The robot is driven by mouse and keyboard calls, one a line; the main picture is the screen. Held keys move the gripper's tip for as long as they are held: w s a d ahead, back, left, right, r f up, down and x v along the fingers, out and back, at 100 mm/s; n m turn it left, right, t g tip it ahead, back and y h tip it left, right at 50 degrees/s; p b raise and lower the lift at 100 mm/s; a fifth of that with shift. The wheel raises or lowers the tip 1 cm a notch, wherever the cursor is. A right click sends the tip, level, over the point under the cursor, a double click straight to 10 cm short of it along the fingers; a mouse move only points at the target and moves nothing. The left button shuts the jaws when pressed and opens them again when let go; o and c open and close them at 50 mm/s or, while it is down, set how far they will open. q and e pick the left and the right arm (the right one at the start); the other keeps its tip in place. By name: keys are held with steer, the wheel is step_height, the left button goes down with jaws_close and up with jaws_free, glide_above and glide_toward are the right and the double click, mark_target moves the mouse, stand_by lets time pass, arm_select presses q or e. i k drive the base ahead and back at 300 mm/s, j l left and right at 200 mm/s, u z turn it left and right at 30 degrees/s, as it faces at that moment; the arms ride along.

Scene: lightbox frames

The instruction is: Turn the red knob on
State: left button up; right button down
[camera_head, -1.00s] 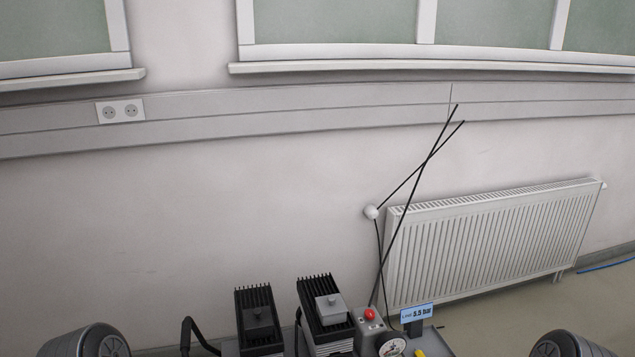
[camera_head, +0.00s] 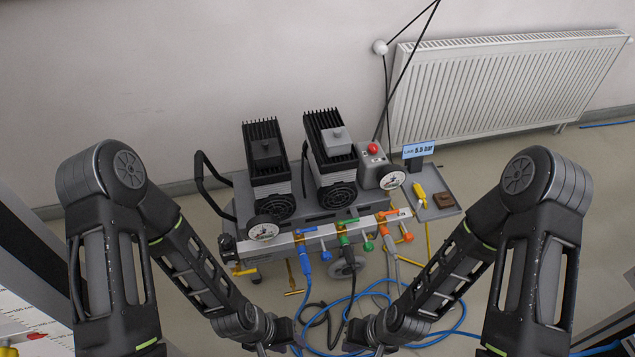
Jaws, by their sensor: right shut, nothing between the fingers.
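A red knob (camera_head: 374,148) sits on top of a grey control box (camera_head: 376,166) on a compressor cart, right of two black finned motors. It looks like a round button. My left gripper (camera_head: 276,348) is at the bottom edge, in front of the cart and well below the knob; its fingers are partly cut off. My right gripper (camera_head: 366,346) is at the bottom edge, right of the left one, shut and empty. Both are apart from the knob.
A silver manifold (camera_head: 325,232) with coloured valves and hoses runs along the cart's front. A pressure gauge (camera_head: 393,180) and display (camera_head: 419,149) flank the box. A tray (camera_head: 447,211) holds a yellow tool. Blue hose (camera_head: 436,335) lies on the floor. A radiator (camera_head: 500,90) is behind.

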mark_target(373, 148)
steer(key=i+l, duration=0.2)
steer(key=i, duration=0.15)
steer(key=i+l+z, duration=0.1)
steer(key=z, duration=0.5)
steer(key=i+z, duration=0.15)
steer(key=z, duration=0.8)
steer(key=i+j, duration=0.05)
